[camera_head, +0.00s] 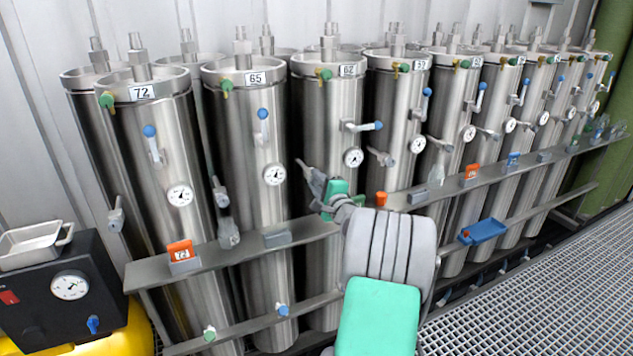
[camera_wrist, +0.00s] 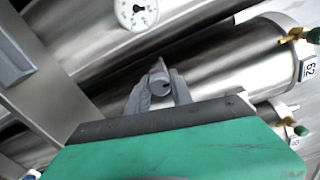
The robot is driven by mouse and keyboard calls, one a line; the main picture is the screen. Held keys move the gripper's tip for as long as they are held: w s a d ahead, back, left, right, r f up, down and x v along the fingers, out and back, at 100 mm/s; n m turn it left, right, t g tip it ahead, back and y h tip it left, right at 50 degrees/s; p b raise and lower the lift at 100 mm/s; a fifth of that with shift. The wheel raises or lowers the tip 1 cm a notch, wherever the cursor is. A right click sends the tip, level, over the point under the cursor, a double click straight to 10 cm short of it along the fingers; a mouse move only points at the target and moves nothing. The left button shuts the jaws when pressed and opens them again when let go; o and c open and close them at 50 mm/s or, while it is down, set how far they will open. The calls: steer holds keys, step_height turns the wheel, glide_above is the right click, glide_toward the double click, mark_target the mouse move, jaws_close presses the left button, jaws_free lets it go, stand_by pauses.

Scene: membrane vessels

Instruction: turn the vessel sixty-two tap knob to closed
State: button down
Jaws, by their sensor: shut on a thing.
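Vessel sixty-two is a tall steel cylinder with a "62" label (camera_head: 348,71) near its top. The label also shows at the right of the wrist view (camera_wrist: 308,69). Its grey tap knob (camera_wrist: 160,78) sits low on the vessel's front, between the two grey fingers of my gripper (camera_wrist: 160,90). The fingers are shut on the knob from both sides. In the head view my gripper (camera_head: 318,186) reaches this tap, and its green body and my arm hide part of the vessel below. The knob's exact angle is hard to read.
Vessel 65 (camera_head: 250,150) stands left and vessel 59 (camera_head: 400,110) right. A metal rail (camera_head: 225,258) with orange and blue items runs in front. Grating floor lies right.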

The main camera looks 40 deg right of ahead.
steer(key=c, duration=1.1)
jaws_free()
steer(key=v, duration=0.7)
steer(key=shift+s+a+b, duration=0.2)
steer(key=shift+s+b, duration=0.15)
